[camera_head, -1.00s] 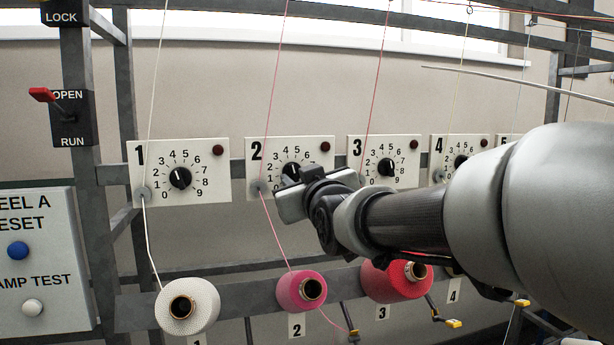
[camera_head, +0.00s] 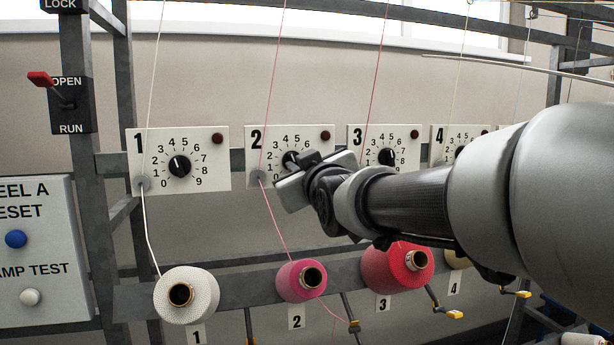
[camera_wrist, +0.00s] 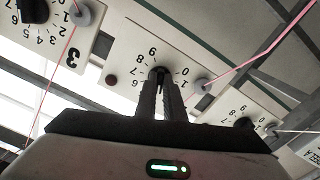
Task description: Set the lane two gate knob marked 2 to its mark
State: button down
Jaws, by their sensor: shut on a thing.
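The lane two panel (camera_head: 309,177) is a white plate marked 2, with a dial numbered from 0 upward. Its black knob (camera_head: 290,156) is partly hidden behind my gripper (camera_head: 297,164) in the head view. In the wrist view the knob (camera_wrist: 158,72) sits between the two dark fingers of my gripper (camera_wrist: 161,82), which are shut on it. The fingers and wrist cover part of the dial, and I cannot read where the knob points.
Panels 1 (camera_head: 210,139) and 3 (camera_head: 410,136) flank it closely. Threads pass in front of the panels. White (camera_head: 205,290), pink (camera_head: 287,283) and red (camera_head: 385,268) cones stand below on a rail. A red-handled lever (camera_head: 40,79) and a button box (camera_head: 45,250) are at left.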

jog(key=shift+d+n+b, duration=0.1)
jog(key=shift+n+b, duration=2)
jog(key=shift+b, duration=0.15)
jog(key=c, duration=1.9)
grip_release()
jog(key=shift+o, duration=0.2)
jog(key=b+v, duration=0.1)
jog(key=v, duration=1.6)
jog(key=shift+s, duration=0.2)
